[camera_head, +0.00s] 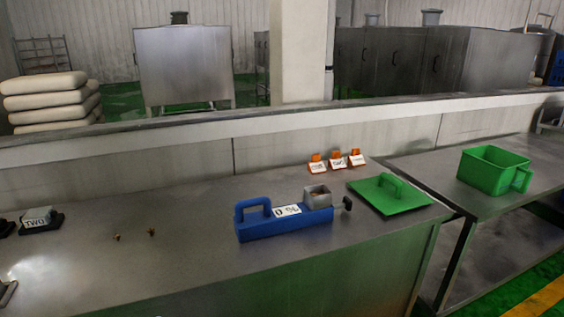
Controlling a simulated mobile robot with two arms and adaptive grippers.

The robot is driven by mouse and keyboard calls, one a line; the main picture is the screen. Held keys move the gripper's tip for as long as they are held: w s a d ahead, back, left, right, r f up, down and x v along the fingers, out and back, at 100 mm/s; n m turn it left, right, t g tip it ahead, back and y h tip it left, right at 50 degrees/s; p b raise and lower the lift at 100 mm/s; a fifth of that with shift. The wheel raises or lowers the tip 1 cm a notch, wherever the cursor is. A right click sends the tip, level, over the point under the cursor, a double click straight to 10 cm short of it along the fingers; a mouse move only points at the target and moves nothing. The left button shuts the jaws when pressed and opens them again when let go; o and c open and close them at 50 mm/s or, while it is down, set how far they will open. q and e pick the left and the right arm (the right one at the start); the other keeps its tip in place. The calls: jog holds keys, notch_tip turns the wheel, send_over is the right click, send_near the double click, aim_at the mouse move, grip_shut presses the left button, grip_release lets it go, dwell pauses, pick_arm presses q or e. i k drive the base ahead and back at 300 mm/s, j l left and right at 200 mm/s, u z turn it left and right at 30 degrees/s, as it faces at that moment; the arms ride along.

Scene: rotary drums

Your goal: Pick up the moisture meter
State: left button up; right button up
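The moisture meter (285,221) is a long blue device lying on the steel table, right of the picture's middle. It has a blue loop handle (252,206) at its left end and a white display (288,210) reading about "0 %". A small grey open cup (317,196) sits on its right part, with something brownish inside. A dark knob (347,203) sticks out at its right end. Nothing is touching the meter from above.
A green lid (389,194) with a handle lies close right of the meter. Orange-and-white tags (337,161) stand behind it. A green bin (493,170) is on the right table. A dark "TWO" block (41,220) sits left. The table (180,270) is mostly clear in front.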

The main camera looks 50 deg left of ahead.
aim_at(316, 208)
jog(key=u, duration=1.3)
